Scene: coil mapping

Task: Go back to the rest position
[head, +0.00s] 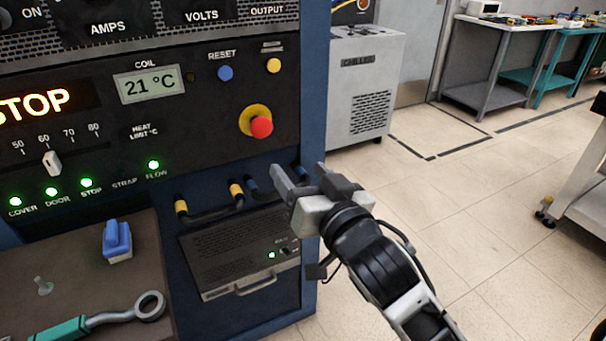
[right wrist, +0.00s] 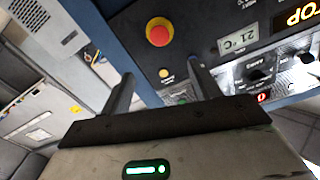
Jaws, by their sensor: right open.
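My right gripper (head: 300,178) is open and empty in front of the lower right part of the blue control cabinet (head: 312,60). It sits below the red emergency button (head: 261,127) and apart from it. In the right wrist view my two fingers (right wrist: 160,88) stand wide apart with nothing between them, and the red button (right wrist: 159,33) shows beyond them. My left gripper does not show in either view.
A grey unit (head: 240,255) with a handle sits low in the cabinet, near my right gripper. A shelf (head: 75,270) at left holds a blue block (head: 117,240) and a teal-handled wrench (head: 95,322). A grey chiller (head: 362,85) stands behind. Floor (head: 470,190) at right is clear.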

